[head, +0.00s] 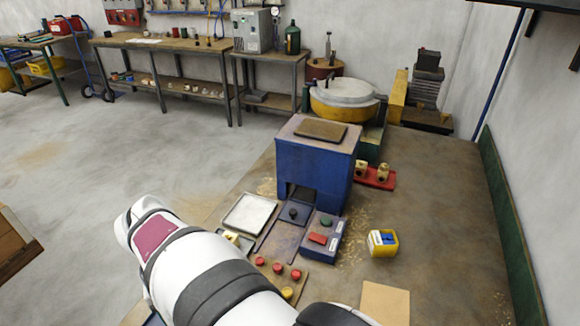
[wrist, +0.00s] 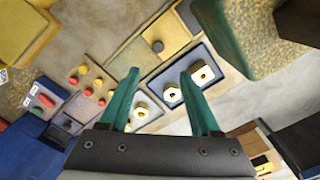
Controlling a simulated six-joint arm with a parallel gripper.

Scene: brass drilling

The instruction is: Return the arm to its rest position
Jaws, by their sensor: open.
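My arm reaches in from the bottom of the head view, white with dark grey bands; my gripper is not visible there. In the wrist view my gripper (wrist: 160,74) has two green fingers spread apart with nothing held between them. Two pale parts with brass centres (wrist: 203,73) lie on a blue-edged tray below the fingers, one seen between them and one by the right finger. More such parts (wrist: 140,110) lie by the left finger.
A blue machine (head: 315,165) stands on the bench (head: 430,210). Near it are a white tray (head: 249,213), a control box (head: 322,236), a red and yellow knob panel (head: 280,272), a yellow bin (head: 383,243) and a red holder with brass fittings (head: 374,178). The bench's right side is clear.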

